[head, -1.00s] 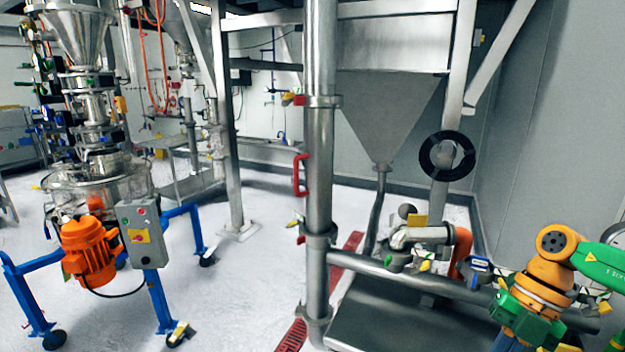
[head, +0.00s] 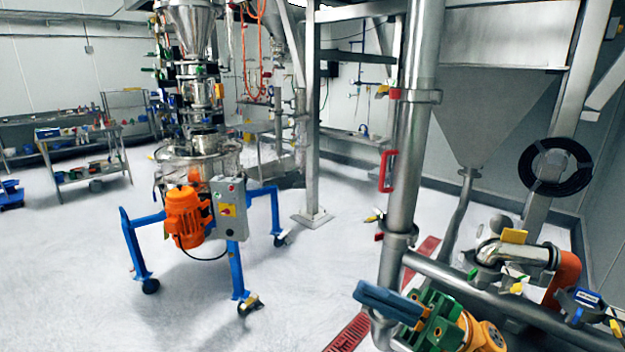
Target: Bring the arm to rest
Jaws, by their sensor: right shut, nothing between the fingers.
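My right arm comes in at the bottom right, with green and yellow-orange parts. Its gripper (head: 366,292) has blue-grey fingers that are shut with nothing between them. The fingers point left and sit in front of the lower part of the steel upright pipe (head: 411,150) in the picture. I cannot tell how far apart they are in depth. My left gripper is not in view.
A steel sifter with an orange motor (head: 185,217) stands on a blue wheeled frame (head: 238,267) at left centre. A steel hopper (head: 485,115) and a pipe fitting (head: 513,254) are at right. Shelves (head: 90,172) stand far left. The white floor at lower left is clear.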

